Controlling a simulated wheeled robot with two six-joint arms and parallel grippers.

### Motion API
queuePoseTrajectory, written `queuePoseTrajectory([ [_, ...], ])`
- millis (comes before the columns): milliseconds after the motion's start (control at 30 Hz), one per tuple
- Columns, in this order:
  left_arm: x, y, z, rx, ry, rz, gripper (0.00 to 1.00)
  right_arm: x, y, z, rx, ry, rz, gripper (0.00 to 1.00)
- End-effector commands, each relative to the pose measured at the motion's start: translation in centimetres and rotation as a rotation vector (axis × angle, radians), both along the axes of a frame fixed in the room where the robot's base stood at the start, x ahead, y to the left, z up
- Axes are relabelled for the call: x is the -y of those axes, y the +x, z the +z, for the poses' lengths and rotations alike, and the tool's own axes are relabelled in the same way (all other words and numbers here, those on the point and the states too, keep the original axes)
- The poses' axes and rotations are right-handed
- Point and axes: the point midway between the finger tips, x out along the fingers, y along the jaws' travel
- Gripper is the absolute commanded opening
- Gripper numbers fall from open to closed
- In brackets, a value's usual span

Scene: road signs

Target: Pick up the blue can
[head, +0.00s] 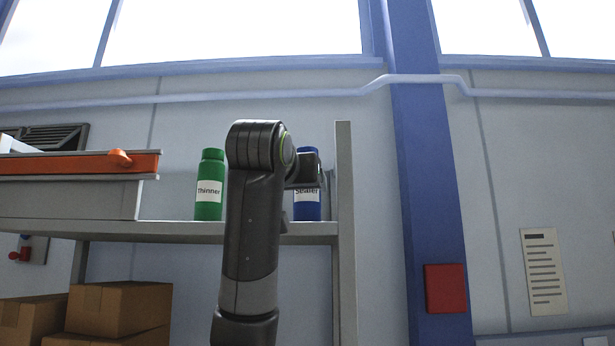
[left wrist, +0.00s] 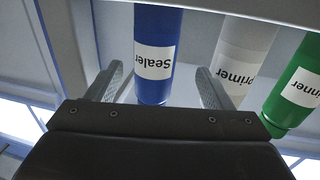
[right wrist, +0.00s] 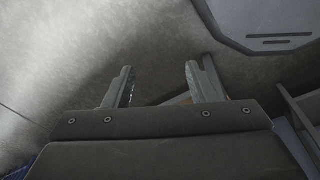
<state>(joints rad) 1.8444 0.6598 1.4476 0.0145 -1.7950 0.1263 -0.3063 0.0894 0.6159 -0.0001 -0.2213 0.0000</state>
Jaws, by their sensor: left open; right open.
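The blue can (head: 307,207), labelled Sealer, stands on a shelf, partly hidden behind my left gripper (head: 308,174) in the head view. In the left wrist view, which looks upside down, the blue can (left wrist: 154,85) shows between the two fingers of my left gripper (left wrist: 158,76). The fingers are open, with a visible gap on each side of the can. I cannot tell how deep the can sits between them. My right gripper (right wrist: 160,72) is open and empty above a grey floor-like surface. It is not in the head view.
A green Thinner can (head: 209,190) stands left on the same shelf (head: 170,231). A white primer can (left wrist: 240,55) stands between green and blue, close to one left finger. A shelf post (head: 345,240) rises right of the blue can. Cardboard boxes (head: 120,308) sit below.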

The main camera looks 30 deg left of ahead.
Motion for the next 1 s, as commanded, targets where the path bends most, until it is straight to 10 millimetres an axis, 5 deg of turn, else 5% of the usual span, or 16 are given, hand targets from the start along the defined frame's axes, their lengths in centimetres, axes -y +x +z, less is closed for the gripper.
queuePoseTrajectory([
  [167,-0.6,1.4,0.1,0.0,-0.001,0.0,0.74,-0.5,1.7,1.1,0.025,0.006,0.003,0.51],
  [700,-1.7,5.7,0.3,-0.002,0.0,0.0,0.74,-1.1,0.6,5.4,0.01,0.014,-0.003,0.51],
  [1000,-2.0,6.6,0.0,0.001,-0.001,-0.001,0.74,-0.6,0.5,5.7,0.008,0.007,-0.001,0.51],
])
